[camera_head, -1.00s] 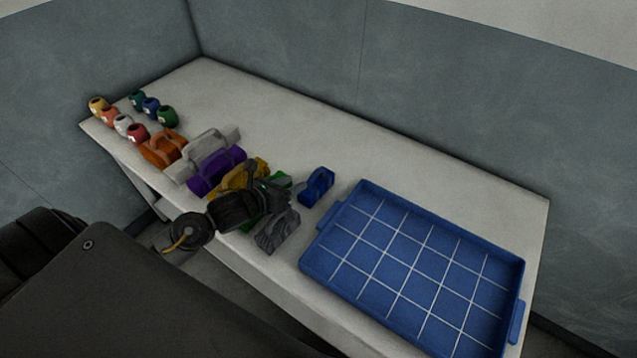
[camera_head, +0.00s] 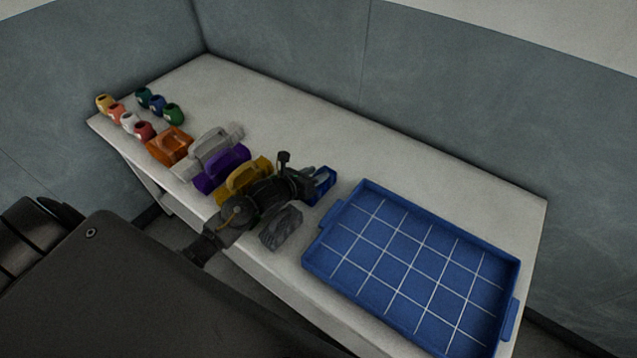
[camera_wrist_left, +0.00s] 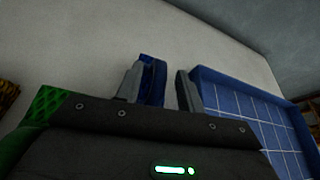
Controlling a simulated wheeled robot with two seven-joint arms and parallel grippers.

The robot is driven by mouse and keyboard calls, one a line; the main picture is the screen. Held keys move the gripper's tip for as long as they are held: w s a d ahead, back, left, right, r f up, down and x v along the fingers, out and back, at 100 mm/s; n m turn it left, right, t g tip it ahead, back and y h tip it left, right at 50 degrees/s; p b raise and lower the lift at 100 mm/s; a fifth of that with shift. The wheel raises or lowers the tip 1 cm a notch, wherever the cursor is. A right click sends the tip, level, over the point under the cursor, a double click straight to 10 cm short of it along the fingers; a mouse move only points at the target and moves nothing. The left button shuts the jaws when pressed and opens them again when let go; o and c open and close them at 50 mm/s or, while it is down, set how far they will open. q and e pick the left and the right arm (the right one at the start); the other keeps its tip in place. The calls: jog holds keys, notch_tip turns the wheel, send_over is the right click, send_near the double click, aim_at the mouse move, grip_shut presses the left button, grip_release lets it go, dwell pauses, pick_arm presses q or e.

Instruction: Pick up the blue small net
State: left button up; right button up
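The blue small net (camera_head: 323,186) lies on the white table just left of the blue tray, partly hidden by my left gripper. My left gripper (camera_head: 310,181) reaches over the table to it from the left. In the left wrist view, the fingers of the left gripper (camera_wrist_left: 160,90) are apart, and the blue net (camera_wrist_left: 152,80) shows between them, close beside the left finger. A gap shows between the net and the right finger. My right gripper is not in view.
A blue gridded tray (camera_head: 410,265) stands to the right. Yellow (camera_head: 243,179), purple (camera_head: 221,170), grey (camera_head: 214,146), orange (camera_head: 170,146) and dark grey (camera_head: 282,228) nets lie nearby. A green one (camera_wrist_left: 45,105) is beside the gripper. Several small coloured spools (camera_head: 158,103) are far left. The table's back is clear.

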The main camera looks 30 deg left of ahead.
pick_arm(q)
grip_shut()
jog(key=shift+r, duration=0.15)
dwell(0.4)
jog(key=shift+r+b, duration=0.55)
jog(key=shift+r, duration=0.05)
jog(key=shift+r+b, duration=0.5)
jog(key=shift+r, duration=0.3)
jog(key=s+a+r+b, duration=0.3)
jog(key=s+a+r, duration=0.6)
jog(key=a+r, duration=0.1)
jog(key=shift+a, duration=0.3)
